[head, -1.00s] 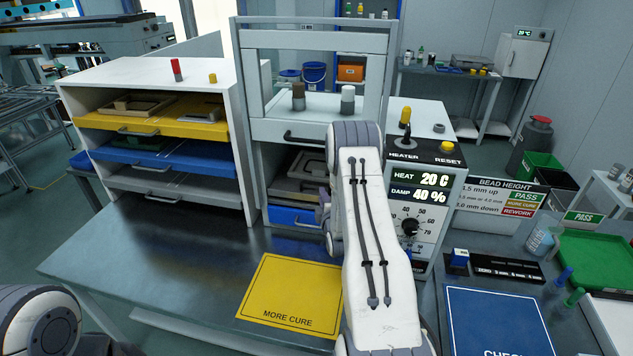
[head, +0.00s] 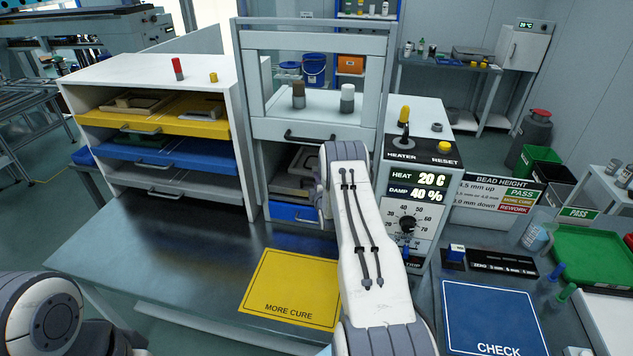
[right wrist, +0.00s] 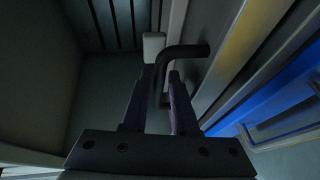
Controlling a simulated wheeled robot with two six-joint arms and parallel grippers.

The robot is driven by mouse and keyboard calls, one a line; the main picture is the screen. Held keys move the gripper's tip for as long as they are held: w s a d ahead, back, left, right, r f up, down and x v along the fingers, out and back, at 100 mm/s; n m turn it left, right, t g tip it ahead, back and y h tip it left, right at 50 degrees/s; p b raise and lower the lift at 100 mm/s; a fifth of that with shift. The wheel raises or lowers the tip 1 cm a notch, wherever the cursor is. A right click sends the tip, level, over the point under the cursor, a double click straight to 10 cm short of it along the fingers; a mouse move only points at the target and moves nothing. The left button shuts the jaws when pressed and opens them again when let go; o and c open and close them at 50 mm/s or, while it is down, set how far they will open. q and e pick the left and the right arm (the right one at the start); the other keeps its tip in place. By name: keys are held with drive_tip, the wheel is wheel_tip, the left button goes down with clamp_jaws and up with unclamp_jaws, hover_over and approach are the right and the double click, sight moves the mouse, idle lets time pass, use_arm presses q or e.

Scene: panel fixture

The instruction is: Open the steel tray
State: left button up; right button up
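In the right wrist view, the fingers of my right gripper (right wrist: 160,95) stand on either side of a dark bent handle (right wrist: 185,52). I cannot tell whether they press on it, nor which tray it belongs to. My left gripper is out of view.
Inside the heater cabinet a blue drawer (head: 284,212) sits below grey pieces. The heater control panel (head: 418,205) stands close to the right of my arm. A yellow mat (head: 291,288) lies on the bench. The bench in front of the rack is clear.

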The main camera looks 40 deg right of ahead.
clamp_jaws()
idle(1.3)
